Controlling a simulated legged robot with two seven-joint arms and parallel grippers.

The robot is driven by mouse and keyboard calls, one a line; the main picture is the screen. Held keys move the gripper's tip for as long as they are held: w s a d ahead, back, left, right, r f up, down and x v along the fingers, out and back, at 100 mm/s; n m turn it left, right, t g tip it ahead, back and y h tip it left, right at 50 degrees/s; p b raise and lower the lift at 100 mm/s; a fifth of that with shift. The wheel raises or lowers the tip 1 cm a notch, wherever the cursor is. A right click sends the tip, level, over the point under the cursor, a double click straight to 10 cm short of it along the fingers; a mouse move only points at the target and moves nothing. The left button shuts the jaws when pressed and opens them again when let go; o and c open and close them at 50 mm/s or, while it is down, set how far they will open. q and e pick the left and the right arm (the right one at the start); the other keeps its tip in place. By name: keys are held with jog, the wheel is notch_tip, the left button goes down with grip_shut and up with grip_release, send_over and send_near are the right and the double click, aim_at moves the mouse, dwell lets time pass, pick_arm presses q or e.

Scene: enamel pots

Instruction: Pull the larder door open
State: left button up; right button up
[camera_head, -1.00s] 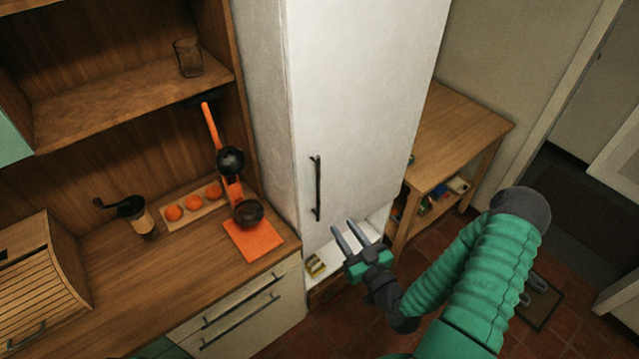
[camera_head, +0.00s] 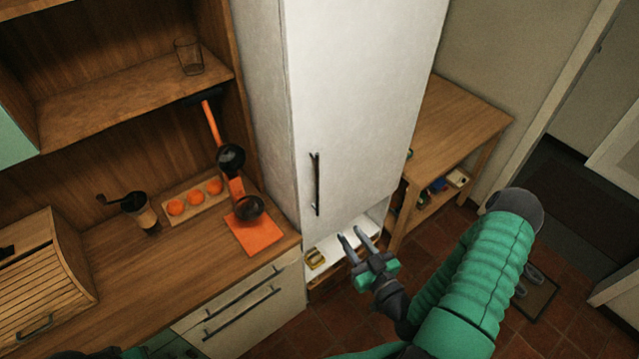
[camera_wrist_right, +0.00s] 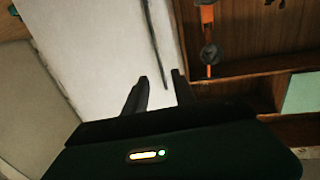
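The larder is a tall white cabinet, and its door (camera_head: 365,110) looks closed in the head view. Its dark upright handle (camera_head: 317,184) is at the door's lower left; it also shows in the right wrist view (camera_wrist_right: 154,42), beyond the fingertips. My right gripper (camera_head: 350,238) is below and a little right of the handle, in front of the open lower shelf. Its two fingers are apart with nothing between them, and they show in the right wrist view (camera_wrist_right: 160,82). They do not touch the handle. My left gripper is not visible; only a dark piece shows at the bottom left edge.
An open shelf with a yellow item (camera_head: 315,258) lies under the door. A wooden side table (camera_head: 455,125) stands right; tiled floor (camera_head: 320,335) is free in front.

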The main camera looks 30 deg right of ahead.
jog(key=s+a+p, duration=0.1)
jog(key=s, duration=1.5)
jog(key=shift+s+a, duration=0.35)
jog(key=shift+r, duration=0.1)
